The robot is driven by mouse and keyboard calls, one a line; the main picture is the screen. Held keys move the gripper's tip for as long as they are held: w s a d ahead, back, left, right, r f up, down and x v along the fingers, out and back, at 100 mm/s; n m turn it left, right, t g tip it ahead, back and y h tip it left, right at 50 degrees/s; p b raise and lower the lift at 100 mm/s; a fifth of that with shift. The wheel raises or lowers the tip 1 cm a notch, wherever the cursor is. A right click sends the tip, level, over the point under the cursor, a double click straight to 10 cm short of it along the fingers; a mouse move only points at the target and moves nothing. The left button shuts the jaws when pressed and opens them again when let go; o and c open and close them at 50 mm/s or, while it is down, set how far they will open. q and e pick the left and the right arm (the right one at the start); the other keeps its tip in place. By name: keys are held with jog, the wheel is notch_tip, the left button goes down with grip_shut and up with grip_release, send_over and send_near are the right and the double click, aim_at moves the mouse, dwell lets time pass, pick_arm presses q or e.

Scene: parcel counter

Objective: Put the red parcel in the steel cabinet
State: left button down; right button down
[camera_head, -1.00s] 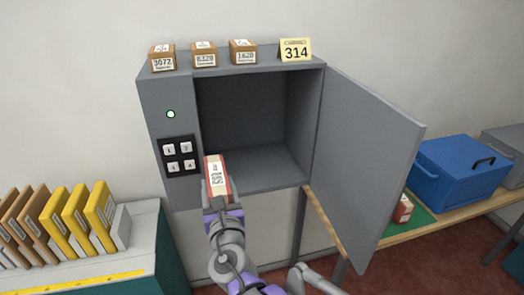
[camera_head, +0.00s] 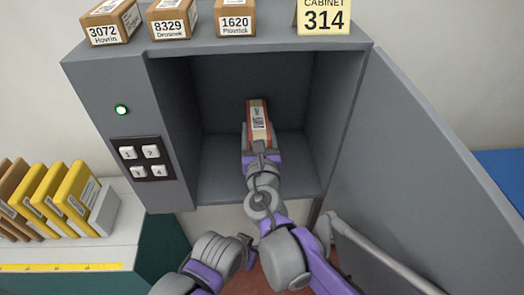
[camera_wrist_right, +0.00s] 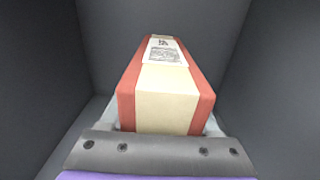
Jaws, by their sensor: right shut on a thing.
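The steel cabinet (camera_head: 105,85) is grey, with its door (camera_head: 420,150) swung open to the right. The red parcel (camera_head: 257,118) has a cream band and a white label. It is inside the cabinet opening, above the cabinet floor. My right gripper (camera_head: 260,145) is shut on it and reaches in from the front. In the right wrist view the parcel (camera_wrist_right: 165,90) stands between the jaws, with grey cabinet walls around it. Whether its underside touches the floor is hidden. Part of my left arm shows at the bottom, but I cannot make out its jaws.
Several small boxes (camera_head: 233,18) and a yellow 314 sign (camera_head: 323,16) stand on the cabinet top. A keypad (camera_head: 141,160) and a lit green lamp (camera_head: 121,110) are on its front. Yellow parcels (camera_head: 76,195) stand at left. A blue box (camera_head: 505,175) shows behind the door.

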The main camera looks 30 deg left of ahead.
jog(key=f, duration=0.3)
jog(key=shift+s+f, duration=0.1)
jog(key=shift+s, duration=0.15)
jog(key=shift+w+f+b, duration=0.1)
jog(key=shift+f+b, duration=0.25)
jog(key=shift+f, duration=1.9)
jog(key=shift+f, duration=0.15)
jog(key=shift+c, duration=0.6)
grip_release()
jog(key=shift+r, duration=0.2)
jog(key=v, duration=1.2)
jog(key=shift+b, duration=0.45)
jog(key=shift+a, duration=0.1)
